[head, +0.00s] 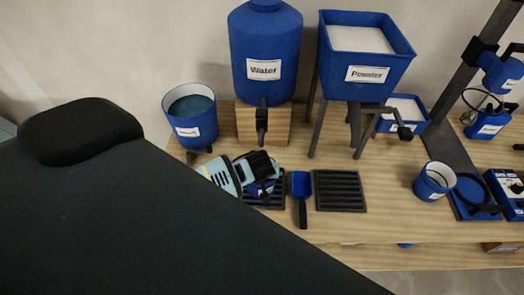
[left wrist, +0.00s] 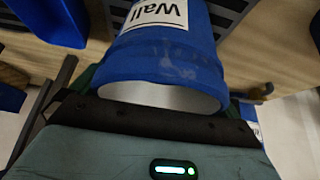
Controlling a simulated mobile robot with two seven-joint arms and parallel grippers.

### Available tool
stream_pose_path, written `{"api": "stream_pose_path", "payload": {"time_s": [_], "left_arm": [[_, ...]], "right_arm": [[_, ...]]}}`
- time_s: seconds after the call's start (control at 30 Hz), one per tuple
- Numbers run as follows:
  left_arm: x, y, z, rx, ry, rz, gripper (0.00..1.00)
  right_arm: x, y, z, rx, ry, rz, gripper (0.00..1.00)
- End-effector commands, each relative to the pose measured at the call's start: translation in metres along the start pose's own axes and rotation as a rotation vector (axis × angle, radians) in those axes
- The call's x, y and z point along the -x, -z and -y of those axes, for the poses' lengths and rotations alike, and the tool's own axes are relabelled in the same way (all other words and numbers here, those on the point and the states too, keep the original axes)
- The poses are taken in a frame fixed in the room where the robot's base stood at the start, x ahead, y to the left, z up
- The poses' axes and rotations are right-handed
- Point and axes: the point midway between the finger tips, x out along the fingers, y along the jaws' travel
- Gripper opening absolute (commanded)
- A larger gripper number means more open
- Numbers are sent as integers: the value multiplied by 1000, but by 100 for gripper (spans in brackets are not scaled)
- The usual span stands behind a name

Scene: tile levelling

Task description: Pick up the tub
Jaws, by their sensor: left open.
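A blue tub (left wrist: 170,55) with a white label reading "Wall" fills the upper middle of the left wrist view. Its pale open rim faces the black front edge of my gripper. In the head view the tub (head: 264,187) is mostly hidden by my left gripper (head: 262,176), and only a bit of blue and label shows. My left gripper is open, with its front right at the tub. Its fingertips are not clear, and I cannot tell whether they touch the tub. My right gripper is not in view.
A blue scoop (head: 301,190) and a dark slotted tray (head: 340,190) lie right of the gripper. A blue bucket (head: 192,122), the Water tank (head: 265,45) and the Powder hopper (head: 365,95) stand behind. A small blue cup (head: 433,184) stands at the right. The wooden table's front strip is mostly clear.

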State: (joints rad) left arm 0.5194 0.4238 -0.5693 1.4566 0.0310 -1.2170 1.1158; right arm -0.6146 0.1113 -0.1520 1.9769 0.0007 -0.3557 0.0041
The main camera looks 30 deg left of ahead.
Motion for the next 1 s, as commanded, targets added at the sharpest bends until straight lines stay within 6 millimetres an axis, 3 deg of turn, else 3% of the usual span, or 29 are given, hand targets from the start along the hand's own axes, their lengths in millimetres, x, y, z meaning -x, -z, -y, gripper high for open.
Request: {"api": "stream_pose_path", "payload": {"time_s": [0.27,0.6,1.0], "left_arm": [[-3,1,0,0,-1,-1,100],[-2,1,0,0,-2,-2,59],[8,8,-1,2,-4,-4,59]], "right_arm": [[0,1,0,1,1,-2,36],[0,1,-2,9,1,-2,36],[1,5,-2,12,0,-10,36]]}}
